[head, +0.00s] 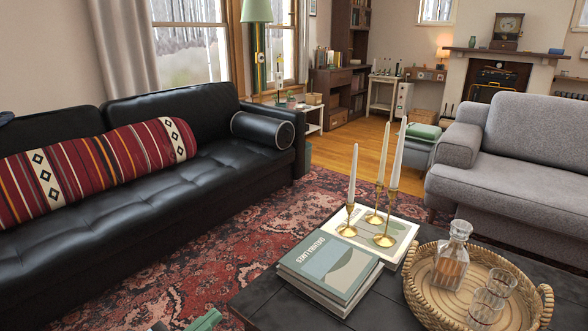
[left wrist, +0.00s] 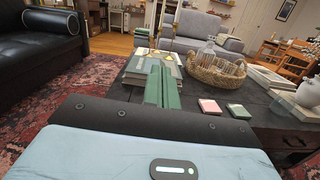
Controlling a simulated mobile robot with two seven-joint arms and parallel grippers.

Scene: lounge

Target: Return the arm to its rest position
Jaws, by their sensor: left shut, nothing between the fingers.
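My left gripper (head: 203,322) shows only in part at the bottom edge of the head view, left of the coffee table. Its green fingers (left wrist: 162,85) show in the left wrist view, closed together with nothing between them. In that view they point toward the dark coffee table (left wrist: 190,98) and overlap the stacked books in the picture; I cannot tell the exact gap. Most of the left arm is hidden. My right gripper is in neither view.
On the coffee table (head: 270,304) stand stacked books (head: 330,265), brass candlesticks with white candles (head: 384,238), and a wicker tray (head: 412,292) with a decanter (head: 452,258) and glasses (head: 487,305). A black sofa (head: 215,165) is left, a grey sofa (head: 530,150) right. Patterned rug (head: 220,255) lies between.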

